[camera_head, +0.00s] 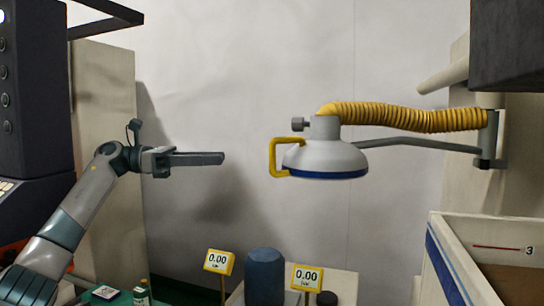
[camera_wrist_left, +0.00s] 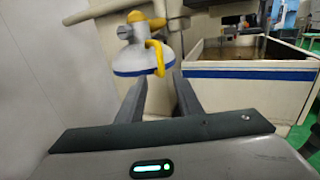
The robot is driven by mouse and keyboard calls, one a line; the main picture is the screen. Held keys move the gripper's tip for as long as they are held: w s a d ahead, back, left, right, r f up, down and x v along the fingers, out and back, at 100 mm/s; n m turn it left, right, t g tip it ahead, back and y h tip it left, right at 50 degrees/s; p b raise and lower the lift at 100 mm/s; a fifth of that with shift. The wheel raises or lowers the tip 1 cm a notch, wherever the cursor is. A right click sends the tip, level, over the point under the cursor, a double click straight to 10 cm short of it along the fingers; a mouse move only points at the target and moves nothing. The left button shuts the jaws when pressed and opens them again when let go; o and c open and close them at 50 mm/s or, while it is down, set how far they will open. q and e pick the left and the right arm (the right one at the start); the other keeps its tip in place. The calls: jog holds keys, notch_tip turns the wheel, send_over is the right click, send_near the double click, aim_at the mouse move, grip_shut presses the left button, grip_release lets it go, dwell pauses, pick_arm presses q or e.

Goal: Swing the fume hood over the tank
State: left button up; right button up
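The fume hood (camera_head: 325,158) is a pale grey dome with a blue rim, and it also shows in the left wrist view (camera_wrist_left: 140,57). A yellow handle (camera_head: 273,158) sticks out on its left side. The hood hangs on a grey arm (camera_head: 415,144), to the left of the tank (camera_head: 455,265) and apart from it. The tank is a cream, open-topped box with a blue band. My left gripper (camera_head: 222,158) is left of the handle, level with it and apart. In the left wrist view its fingers (camera_wrist_left: 159,76) are spread and empty, with the handle ahead between them. My right gripper is out of view.
A yellow ribbed hose (camera_head: 410,117) runs from the hood to the right wall mount. Below stand two yellow 0.00 displays (camera_head: 219,262) (camera_head: 307,278) and a dark blue cylinder (camera_head: 265,277). A dark cabinet (camera_head: 35,90) is at left. The space between gripper and handle is clear.

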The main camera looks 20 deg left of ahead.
aim_at(272, 167)
pick_arm(q)
jog(key=p+x, duration=0.5)
jog(key=x, duration=1)
jog(key=shift+p, duration=0.4)
grip_shut()
